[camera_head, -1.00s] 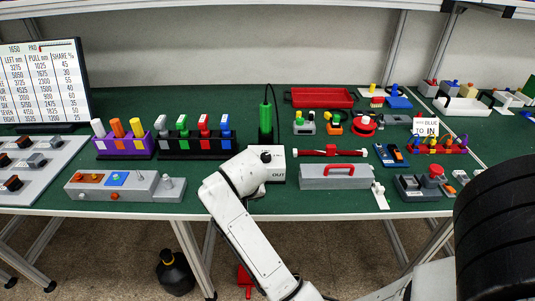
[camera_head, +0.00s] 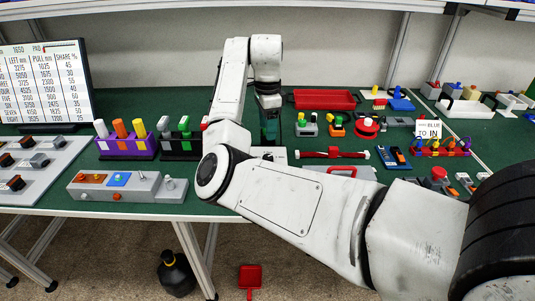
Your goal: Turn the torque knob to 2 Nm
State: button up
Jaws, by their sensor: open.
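My gripper (camera_head: 268,103) hangs pointing down from my raised wrist, over the back middle of the bench, and is open. No dial marked in Nm can be read.
Purple (camera_head: 125,147) and black (camera_head: 180,146) holders with coloured sticks stand left of my arm. A red tray (camera_head: 323,100) lies at the back right. A red rod (camera_head: 333,153) and several small fixtures lie right. A lettered board (camera_head: 45,85) stands far left.

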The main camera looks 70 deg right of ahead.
aim_at(268, 156)
notch_tip(268, 156, down, 11)
jog(key=shift+r, duration=0.15)
dwell(0.4)
jog(key=c, duration=1)
